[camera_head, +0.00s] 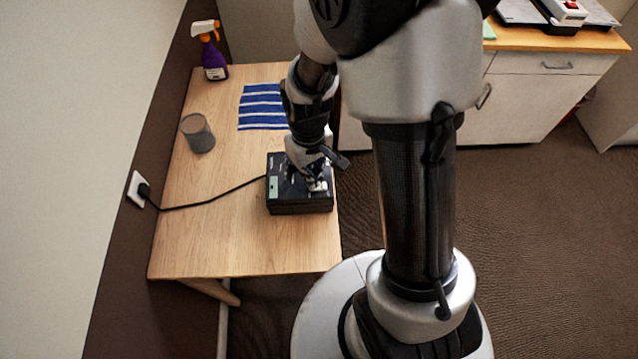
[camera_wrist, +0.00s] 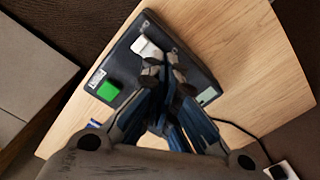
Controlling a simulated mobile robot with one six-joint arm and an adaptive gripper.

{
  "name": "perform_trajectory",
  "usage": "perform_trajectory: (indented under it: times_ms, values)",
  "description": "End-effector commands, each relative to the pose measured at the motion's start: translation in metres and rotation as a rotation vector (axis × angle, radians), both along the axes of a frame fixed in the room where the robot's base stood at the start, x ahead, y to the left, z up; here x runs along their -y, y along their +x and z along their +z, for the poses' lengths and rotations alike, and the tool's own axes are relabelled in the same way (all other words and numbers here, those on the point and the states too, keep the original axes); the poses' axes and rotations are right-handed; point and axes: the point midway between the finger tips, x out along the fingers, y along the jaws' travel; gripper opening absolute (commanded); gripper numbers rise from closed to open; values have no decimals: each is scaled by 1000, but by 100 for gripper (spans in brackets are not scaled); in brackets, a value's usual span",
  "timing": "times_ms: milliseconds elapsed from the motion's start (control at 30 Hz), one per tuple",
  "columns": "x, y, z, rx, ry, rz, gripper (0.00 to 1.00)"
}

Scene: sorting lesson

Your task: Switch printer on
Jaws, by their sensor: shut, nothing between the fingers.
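A black box (camera_head: 300,207) sits near the right edge of the wooden table, with a cord to the wall. No separate printer shows. In the wrist view the box (camera_wrist: 122,68) carries a bright green square (camera_wrist: 108,91), a white switch-like piece (camera_wrist: 147,48), a small pale panel (camera_wrist: 207,97) and a white label too small to read. My gripper (camera_head: 318,184) points down over the box, shut and empty. In the wrist view its fingertips (camera_wrist: 165,75) are right beside the white piece; I cannot tell if they touch it or the box.
A purple spray bottle (camera_head: 214,60), a grey cup (camera_head: 197,133) and a blue striped cloth (camera_head: 261,107) are on the table. The black cord (camera_head: 215,200) runs left to a wall outlet (camera_head: 138,188). The table's front left is clear. A drawer cabinet (camera_head: 545,95) stands at the back right.

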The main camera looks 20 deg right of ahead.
Motion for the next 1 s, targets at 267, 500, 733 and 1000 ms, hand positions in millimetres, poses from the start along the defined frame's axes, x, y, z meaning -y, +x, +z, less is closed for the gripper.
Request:
perform_trajectory:
  times_ms: [267,500,733,1000]
  values:
    - [0,0,-3,0,0,0,0]
    - [0,0,-9,0,0,0,0]
    - [0,0,-15,-1,0,0,0]
    - [0,0,-22,-1,0,0,0]
